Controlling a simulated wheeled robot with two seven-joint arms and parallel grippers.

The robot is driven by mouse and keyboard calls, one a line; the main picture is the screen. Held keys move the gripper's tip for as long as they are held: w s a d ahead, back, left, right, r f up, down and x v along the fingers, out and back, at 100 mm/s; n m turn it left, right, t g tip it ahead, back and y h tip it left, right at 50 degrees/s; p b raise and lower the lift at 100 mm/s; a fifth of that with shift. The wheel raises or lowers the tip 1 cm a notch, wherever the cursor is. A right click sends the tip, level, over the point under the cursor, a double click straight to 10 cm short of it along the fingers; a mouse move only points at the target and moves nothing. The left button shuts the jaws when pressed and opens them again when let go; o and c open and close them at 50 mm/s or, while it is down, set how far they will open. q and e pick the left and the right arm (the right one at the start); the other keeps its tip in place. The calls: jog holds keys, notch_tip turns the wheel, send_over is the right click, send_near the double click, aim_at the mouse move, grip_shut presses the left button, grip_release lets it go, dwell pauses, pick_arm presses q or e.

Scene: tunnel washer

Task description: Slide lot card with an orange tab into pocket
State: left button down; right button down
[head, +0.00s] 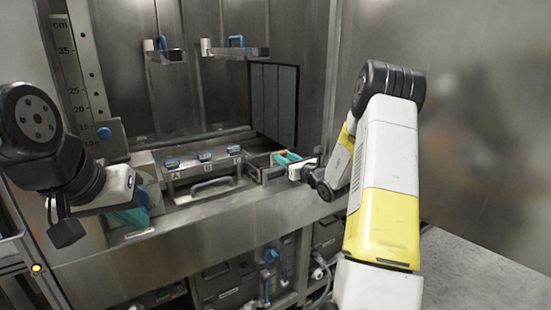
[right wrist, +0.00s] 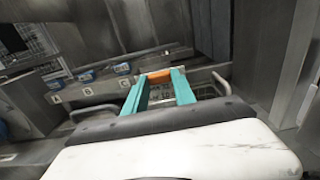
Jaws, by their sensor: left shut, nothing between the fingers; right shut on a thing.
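The lot card's orange tab (right wrist: 158,76) shows between the tips of the teal fingers of my right gripper (right wrist: 160,90) in the right wrist view. A pale, printed-looking patch lies below it between the fingers, too small to read. In the head view the right gripper (head: 284,158) is shut on the card, over the right end of the steel ledge beside a small open metal holder (head: 262,170). I cannot tell whether this holder is the pocket or whether the card touches it. My left gripper (head: 132,214) is shut and empty, low at the left by the ledge's front.
Two blue-handled brackets (head: 236,50) hang above. A centimetre scale (head: 78,60) stands at the left.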

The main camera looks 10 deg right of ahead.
jog(key=shift+w+a+f, duration=0.25)
jog(key=shift+w+f, duration=0.05)
jog(key=shift+w, duration=0.3)
jog(key=shift+w+a+f, duration=0.2)
jog(key=shift+w+f, duration=0.1)
jog(key=shift+w, duration=0.25)
jog(key=shift+f, duration=1.6)
jog(key=shift+s+f, duration=0.1)
jog(key=shift+f, duration=0.25)
jog(key=shift+f, duration=0.45)
jog(key=c, duration=0.9)
grip_release()
jog(key=shift+c, duration=0.2)
